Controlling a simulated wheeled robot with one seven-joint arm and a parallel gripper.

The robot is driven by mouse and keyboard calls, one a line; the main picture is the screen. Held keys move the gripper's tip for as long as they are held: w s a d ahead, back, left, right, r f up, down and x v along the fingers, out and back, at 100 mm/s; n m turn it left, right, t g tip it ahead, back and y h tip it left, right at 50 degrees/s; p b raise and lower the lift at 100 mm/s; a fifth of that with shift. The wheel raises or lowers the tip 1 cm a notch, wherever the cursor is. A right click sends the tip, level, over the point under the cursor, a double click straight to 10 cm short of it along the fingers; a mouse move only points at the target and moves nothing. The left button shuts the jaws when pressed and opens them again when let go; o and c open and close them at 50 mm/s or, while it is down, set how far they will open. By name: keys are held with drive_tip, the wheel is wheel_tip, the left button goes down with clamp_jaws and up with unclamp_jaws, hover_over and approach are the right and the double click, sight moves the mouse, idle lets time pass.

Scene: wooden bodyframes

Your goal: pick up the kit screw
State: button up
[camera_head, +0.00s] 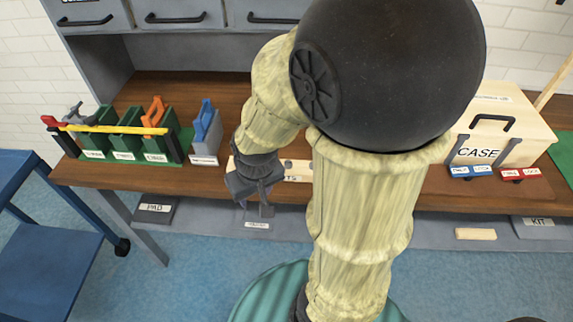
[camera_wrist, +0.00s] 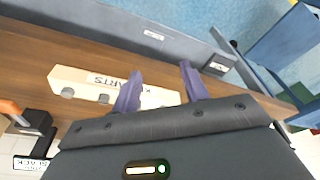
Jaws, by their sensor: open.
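A pale wooden block with a label reading "KIT PARTS" lies on the brown bench; it shows in the wrist view (camera_wrist: 85,80) and, partly hidden behind my arm, in the head view (camera_head: 300,166). Small grey round pieces (camera_wrist: 103,99) sit along one edge of the block. One of these may be the kit screw, but they are too small to tell. My gripper (camera_head: 258,205) is open and empty near the bench's front edge. In the wrist view, my gripper (camera_wrist: 162,85) has its two fingers apart, with one finger overlapping the block's label end.
Green bins (camera_head: 125,140) and a grey holder with a blue tool (camera_head: 206,132) stand left on the bench (camera_head: 95,174). A wooden case (camera_head: 502,130) stands at the right. A blue cart (camera_head: 45,225) is at the lower left. A dark pad (camera_head: 155,209) lies below the bench front.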

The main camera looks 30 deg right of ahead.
drive_tip(key=w+a+r+n+g+h+p, duration=0.1)
drive_tip(key=w+a+n+h+p, duration=0.1)
drive_tip(key=n+h+p, duration=0.4)
drive_tip(key=w+a+r+n+g+h+p, duration=0.1)
drive_tip(key=w+a+r+n+h+p, duration=0.1)
drive_tip(key=n+h+p, duration=0.5)
drive_tip(key=w+a+n+p, duration=0.1)
drive_tip(key=w+n+p, duration=0.1)
drive_tip(key=n, duration=0.3)
drive_tip(key=shift+a+h, duration=0.3)
drive_tip(key=shift+s+r, duration=0.1)
drive_tip(key=p, duration=0.3)
approach(288, 168)
drive_tip(key=d, duration=0.3)
drive_tip(key=shift+w+r, duration=0.1)
drive_tip(key=shift+w, duration=0.1)
